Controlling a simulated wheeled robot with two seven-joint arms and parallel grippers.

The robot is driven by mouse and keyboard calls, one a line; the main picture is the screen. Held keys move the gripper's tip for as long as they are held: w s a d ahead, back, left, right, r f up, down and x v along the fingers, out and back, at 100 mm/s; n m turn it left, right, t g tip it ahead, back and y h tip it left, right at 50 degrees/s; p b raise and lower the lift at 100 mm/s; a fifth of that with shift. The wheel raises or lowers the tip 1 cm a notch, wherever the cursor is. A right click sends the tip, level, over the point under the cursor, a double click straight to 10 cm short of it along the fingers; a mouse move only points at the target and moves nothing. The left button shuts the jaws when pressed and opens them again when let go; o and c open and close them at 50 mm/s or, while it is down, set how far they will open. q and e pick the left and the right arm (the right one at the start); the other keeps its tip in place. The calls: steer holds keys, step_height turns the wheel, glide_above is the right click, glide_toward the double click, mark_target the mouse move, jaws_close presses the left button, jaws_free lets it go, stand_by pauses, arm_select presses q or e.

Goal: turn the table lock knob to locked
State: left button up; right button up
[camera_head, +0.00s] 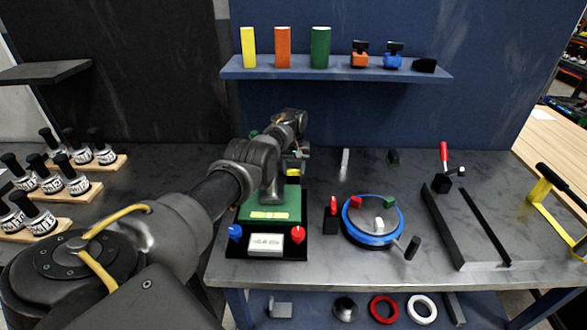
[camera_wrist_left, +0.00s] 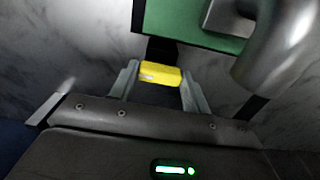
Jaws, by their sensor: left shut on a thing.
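My left gripper (camera_wrist_left: 158,80) is shut on a small yellow block-shaped knob (camera_wrist_left: 161,74), one finger on each side of it. The knob sits on a black mount at the edge of a green-topped unit (camera_wrist_left: 185,25). In the head view this unit (camera_head: 257,215) stands on the bench, and my left arm reaches over it and hides part of it. The yellow knob (camera_head: 293,173) shows only in part there, behind my wrist. I cannot read the knob's locked or unlocked marking. My right gripper is not in view.
The unit's front carries a blue knob (camera_head: 235,233), a display (camera_head: 266,243) and a red knob (camera_head: 298,235). To its right stand a blue-rimmed round table (camera_head: 372,240) and black rails (camera_head: 486,228). Bottles on wooden racks (camera_head: 52,230) stand left. A shelf (camera_head: 335,73) hangs behind.

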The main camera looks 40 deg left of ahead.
mark_target(293, 170)
arm_select(q)
steer(key=o, duration=1)
steer(key=shift+r, duration=0.35)
step_height(293, 170, up, 3)
steer(key=shift+f+p, duration=0.1)
steer(key=shift+p, duration=0.9)
step_height(293, 170, up, 7)
steer(key=b, duration=0.1)
